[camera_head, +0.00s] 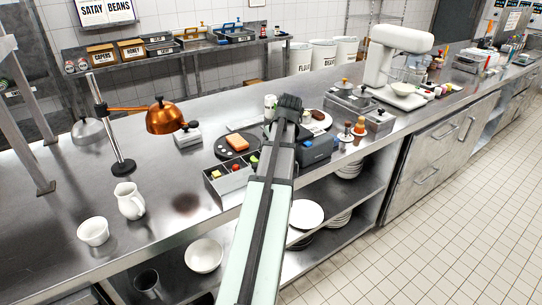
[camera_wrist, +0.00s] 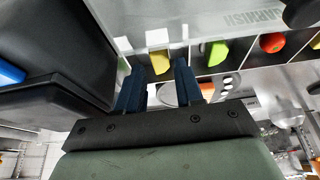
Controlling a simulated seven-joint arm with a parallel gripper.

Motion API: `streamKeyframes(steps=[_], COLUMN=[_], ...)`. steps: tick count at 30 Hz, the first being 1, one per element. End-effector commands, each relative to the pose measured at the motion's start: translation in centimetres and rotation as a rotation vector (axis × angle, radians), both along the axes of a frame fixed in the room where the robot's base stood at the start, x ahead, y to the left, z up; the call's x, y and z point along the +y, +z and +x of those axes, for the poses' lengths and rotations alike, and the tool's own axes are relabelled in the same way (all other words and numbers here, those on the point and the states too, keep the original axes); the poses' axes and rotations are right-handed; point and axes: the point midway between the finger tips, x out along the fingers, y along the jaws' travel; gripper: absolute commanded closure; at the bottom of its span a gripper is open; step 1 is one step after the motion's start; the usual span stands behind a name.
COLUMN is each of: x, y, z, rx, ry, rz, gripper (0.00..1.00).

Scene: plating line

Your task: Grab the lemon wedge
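The lemon wedge (camera_wrist: 159,63) is a small yellow piece in one compartment of the garnish box (camera_wrist: 185,30) in the wrist view. My gripper (camera_wrist: 160,84) has its two dark blue fingers spread apart with nothing held between them. The lemon wedge shows in the gap between the fingers, beyond the tips; I cannot tell the exact distance. In the head view the garnish box (camera_head: 214,190) stands near the counter's front edge.
A green wedge (camera_wrist: 214,53) and a red tomato (camera_wrist: 273,42) sit in neighbouring compartments. A dark box (camera_wrist: 65,45) is close beside my gripper in the wrist view. A copper lamp (camera_head: 166,117) and a white pitcher (camera_head: 130,201) stand to the left on the counter.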

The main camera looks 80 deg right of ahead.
Motion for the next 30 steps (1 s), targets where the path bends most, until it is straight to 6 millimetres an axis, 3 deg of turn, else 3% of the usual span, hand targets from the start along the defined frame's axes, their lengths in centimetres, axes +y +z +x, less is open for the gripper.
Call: streamKeyframes(steps=[6,14,23,30], x=[-0.6,-0.7,-0.7,-0.7], y=[-2.3,-2.7,-2.6,-2.6], z=[0.7,0.8,0.8,0.8], rx=[0.0,0.001,0.001,0.0], ry=[0.0,0.0,0.0,0.0], rz=[0.001,0.001,0.001,0.0], gripper=[0.64,0.64,0.91,0.92])
